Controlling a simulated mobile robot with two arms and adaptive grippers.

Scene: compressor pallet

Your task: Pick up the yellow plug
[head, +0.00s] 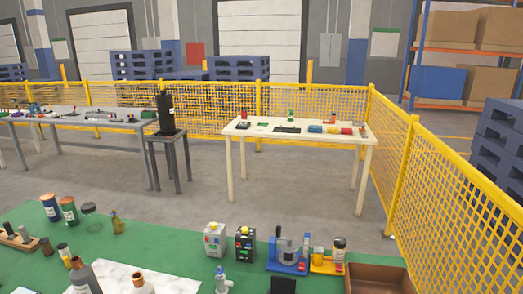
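I cannot make out a yellow plug for certain in the head view. On the green table (160,252) in front of me, a light box (214,239) and a black box (245,244) with small coloured parts stand side by side; the parts are too small to name. Right of them is a blue fixture (288,258), and beside it a yellow holder (327,264) with a dark-capped jar. Neither of my grippers is in view.
A brown open tray (378,278) sits at the table's right end. Bottles and jars, including a green-labelled one (69,210), stand on the left. Behind are a cream table (298,139), a grey table (75,121) and yellow mesh fencing (440,185). Grey floor lies between.

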